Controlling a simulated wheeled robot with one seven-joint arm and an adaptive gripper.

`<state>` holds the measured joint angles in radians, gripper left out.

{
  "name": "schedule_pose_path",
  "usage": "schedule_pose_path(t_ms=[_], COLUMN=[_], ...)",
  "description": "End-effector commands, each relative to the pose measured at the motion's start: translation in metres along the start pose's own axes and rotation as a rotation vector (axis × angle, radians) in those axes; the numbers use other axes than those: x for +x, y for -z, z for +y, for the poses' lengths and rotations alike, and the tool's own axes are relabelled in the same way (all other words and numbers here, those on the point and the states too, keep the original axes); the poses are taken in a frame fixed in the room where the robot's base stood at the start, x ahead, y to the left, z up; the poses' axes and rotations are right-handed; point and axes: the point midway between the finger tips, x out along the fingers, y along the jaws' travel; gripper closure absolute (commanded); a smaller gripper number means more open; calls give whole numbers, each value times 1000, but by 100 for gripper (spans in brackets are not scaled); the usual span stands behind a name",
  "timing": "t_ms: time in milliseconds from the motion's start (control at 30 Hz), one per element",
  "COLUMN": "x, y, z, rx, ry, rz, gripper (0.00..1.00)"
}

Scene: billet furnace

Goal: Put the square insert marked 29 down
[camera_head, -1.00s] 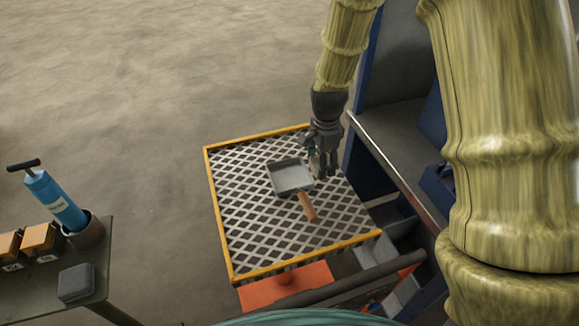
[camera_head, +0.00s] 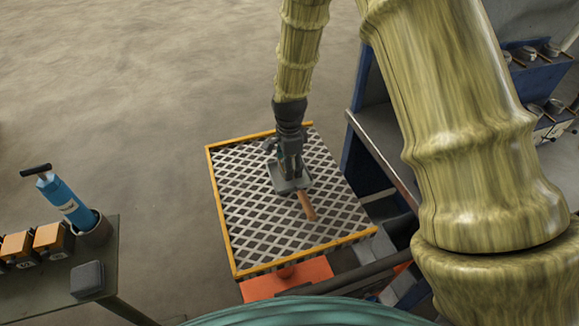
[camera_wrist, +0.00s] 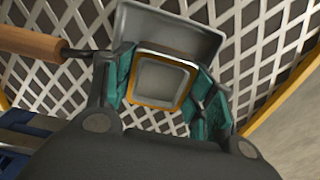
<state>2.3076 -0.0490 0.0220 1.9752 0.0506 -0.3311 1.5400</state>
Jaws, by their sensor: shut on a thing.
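The square insert (camera_wrist: 161,80), a grey square with an orange rim, sits between the teal pads of my gripper (camera_wrist: 167,88) in the wrist view. My gripper is shut on it; no number shows on the face in view. In the head view my gripper (camera_head: 291,176) hangs over a grey square pan (camera_head: 277,183) with a wooden handle (camera_head: 306,204), and hides the insert and much of the pan. In the wrist view the pan (camera_wrist: 168,28) lies behind the insert. I cannot tell whether the insert touches it.
The pan rests on a lattice-topped table (camera_head: 240,222) with a yellow rim. A blue shelf unit (camera_head: 385,140) stands close on the right. On the left, a side table (camera_head: 45,290) carries orange-topped blocks, a blue pump-like cylinder (camera_head: 68,200) and a dark box (camera_head: 87,279).

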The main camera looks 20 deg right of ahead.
Motion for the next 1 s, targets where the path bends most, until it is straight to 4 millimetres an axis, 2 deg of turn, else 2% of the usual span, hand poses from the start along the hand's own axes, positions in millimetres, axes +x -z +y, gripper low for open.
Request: schedule_pose_path(t_ms=[267,667,700,733,1000], x=[18,22,23,22,22], y=[0,0,0,0,0], z=[0,0,0,0,0], rx=[0,-1,-1,-1,0], ry=[0,1,0,0,0], rz=[-1,0,0,0,0], gripper=[100,100,41,36,36])
